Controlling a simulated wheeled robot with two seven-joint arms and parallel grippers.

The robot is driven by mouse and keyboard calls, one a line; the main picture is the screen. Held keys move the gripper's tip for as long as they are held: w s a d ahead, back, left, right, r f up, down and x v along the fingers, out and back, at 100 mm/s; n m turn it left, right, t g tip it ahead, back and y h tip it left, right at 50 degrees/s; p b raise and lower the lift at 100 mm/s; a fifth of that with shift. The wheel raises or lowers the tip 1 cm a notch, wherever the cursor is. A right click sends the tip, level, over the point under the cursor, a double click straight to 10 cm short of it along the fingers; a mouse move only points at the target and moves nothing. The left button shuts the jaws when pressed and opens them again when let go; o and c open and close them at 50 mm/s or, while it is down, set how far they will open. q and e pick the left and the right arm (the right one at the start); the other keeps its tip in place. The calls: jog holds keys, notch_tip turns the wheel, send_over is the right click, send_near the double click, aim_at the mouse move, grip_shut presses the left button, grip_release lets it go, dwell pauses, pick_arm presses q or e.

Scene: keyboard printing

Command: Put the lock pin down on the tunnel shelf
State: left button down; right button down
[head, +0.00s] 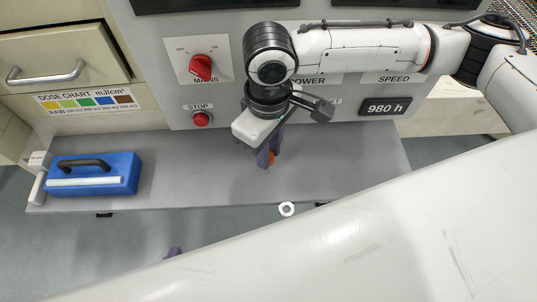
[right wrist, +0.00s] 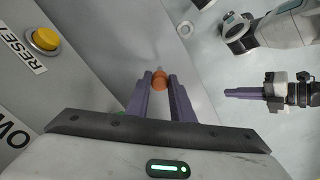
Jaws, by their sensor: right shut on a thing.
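The lock pin, with an orange grip (right wrist: 159,82) and a small pale tip, is held between the purple fingers of my right gripper (right wrist: 160,78). In the head view, the orange grip (head: 271,158) shows beside the fingers of that gripper (head: 267,159), low over the grey tunnel shelf (head: 340,170). I cannot tell whether the pin touches the shelf. My left gripper (right wrist: 244,93) shows side-on in the right wrist view, away from the pin. Only its purple fingertips (head: 172,252) show in the head view, below the shelf's front edge; whether they are apart is unclear.
A blue block with a black handle (head: 95,174) stands at the shelf's left end. A white ring (head: 287,209) is at the front edge. The panel with a red mains knob (head: 201,67) and stop button (head: 201,119) rises behind. The shelf middle-left is clear.

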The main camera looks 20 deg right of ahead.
jog(key=shift+f, duration=1.1)
jog(key=shift+f, duration=0.1)
jog(key=c, duration=1.5)
grip_release()
jog(key=shift+c, duration=0.2)
notch_tip(320, 180, up, 12)
jog(key=p, duration=0.1)
